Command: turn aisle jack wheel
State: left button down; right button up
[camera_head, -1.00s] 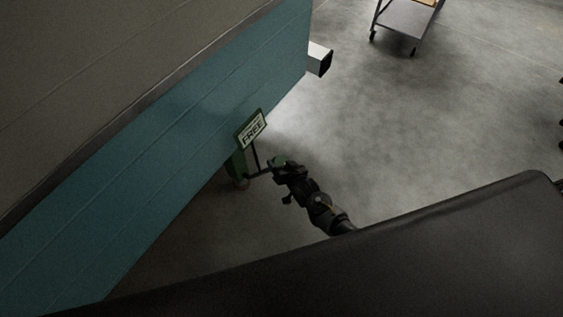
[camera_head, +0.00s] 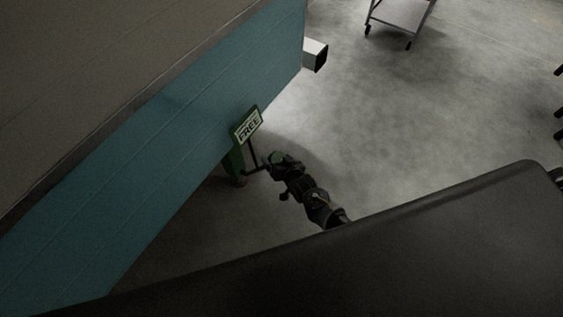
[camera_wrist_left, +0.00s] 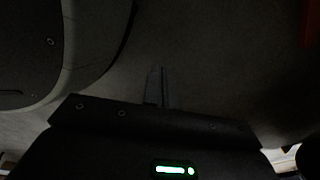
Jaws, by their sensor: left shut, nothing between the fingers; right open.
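The jack (camera_head: 234,162) is a green post at the lower edge of the camper's teal wall in the head view. A small sign reading FREE (camera_head: 248,126) stands at its top. A dark crank arm (camera_head: 254,158) reaches from the jack toward my right gripper (camera_head: 276,160). My right gripper is open at a green part at the crank's end; whether it touches it I cannot tell. My left gripper (camera_wrist_left: 157,86) shows in the left wrist view, shut and empty over a dark surface. It does not show in the head view.
The camper's teal and beige side (camera_head: 150,150) fills the left. A square metal tube end (camera_head: 315,54) sticks out at its corner. A wheeled cart (camera_head: 400,14) stands at the top. The grey floor (camera_head: 440,100) between is clear.

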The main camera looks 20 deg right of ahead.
pick_arm(q)
jog(key=s+a+f+p, duration=0.1)
jog(key=s+a+p, duration=0.1)
jog(key=s, duration=0.4)
jog(key=shift+s+a+f, duration=0.15)
jog(key=shift+a+f, duration=0.1)
jog(key=shift+a, duration=0.4)
pick_arm(e)
jog(key=v, duration=1)
jog(key=shift+s+r, duration=0.15)
jog(key=shift+s, duration=0.05)
